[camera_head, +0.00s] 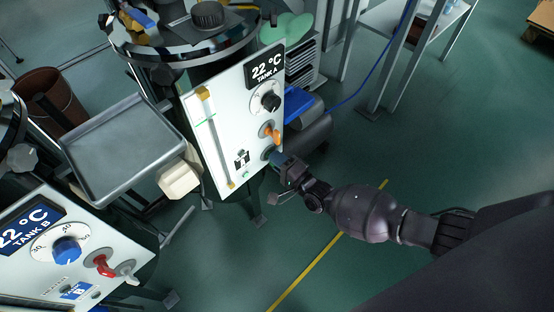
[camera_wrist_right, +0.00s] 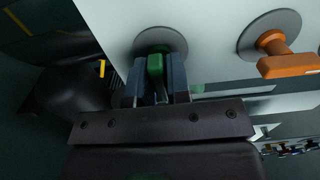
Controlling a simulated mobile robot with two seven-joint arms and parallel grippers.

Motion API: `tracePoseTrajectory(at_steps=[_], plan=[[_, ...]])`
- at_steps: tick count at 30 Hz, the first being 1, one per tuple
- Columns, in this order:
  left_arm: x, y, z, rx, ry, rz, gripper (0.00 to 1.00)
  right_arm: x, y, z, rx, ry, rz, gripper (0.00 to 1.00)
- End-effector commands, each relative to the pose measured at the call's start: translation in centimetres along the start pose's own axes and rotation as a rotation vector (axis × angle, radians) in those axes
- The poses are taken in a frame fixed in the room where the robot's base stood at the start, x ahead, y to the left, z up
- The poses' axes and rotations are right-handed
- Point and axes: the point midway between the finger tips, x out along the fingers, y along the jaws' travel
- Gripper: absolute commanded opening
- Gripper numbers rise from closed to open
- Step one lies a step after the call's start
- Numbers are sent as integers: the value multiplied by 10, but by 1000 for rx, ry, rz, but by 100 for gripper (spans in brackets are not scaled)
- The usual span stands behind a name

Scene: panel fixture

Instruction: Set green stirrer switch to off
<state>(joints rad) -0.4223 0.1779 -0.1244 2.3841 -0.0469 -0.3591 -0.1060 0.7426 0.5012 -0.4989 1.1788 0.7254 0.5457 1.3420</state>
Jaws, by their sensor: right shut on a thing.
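The green stirrer switch (camera_wrist_right: 157,67) is on the white Tank A panel (camera_head: 213,112), on a round grey plate below an orange switch (camera_head: 268,131). In the right wrist view the orange switch (camera_wrist_right: 288,58) is to its right. My right gripper (camera_head: 279,160) is at the panel's lower right edge in the head view. Its two fingers (camera_wrist_right: 156,85) are shut on the green switch, one on each side. The fingers hide much of the green lever, so I cannot tell its exact position. My left gripper is not in view.
A black knob (camera_head: 270,101) is above the orange switch. The Tank B panel (camera_head: 30,270), with a blue knob (camera_head: 67,250) and red switch (camera_head: 101,264), stands at lower left. A grey tray (camera_head: 125,150) is between. Open floor lies right of Tank A.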

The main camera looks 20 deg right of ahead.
Motion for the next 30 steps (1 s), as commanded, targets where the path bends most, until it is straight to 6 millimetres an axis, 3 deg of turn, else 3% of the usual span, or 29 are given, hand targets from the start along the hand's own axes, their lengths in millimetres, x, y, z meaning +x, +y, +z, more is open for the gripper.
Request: tracePoseTrajectory(at_steps=[14,30], plan=[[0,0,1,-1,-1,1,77,0,0,1,-151,0,1,0],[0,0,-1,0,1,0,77,0,0,0,-650,1,1,0]])
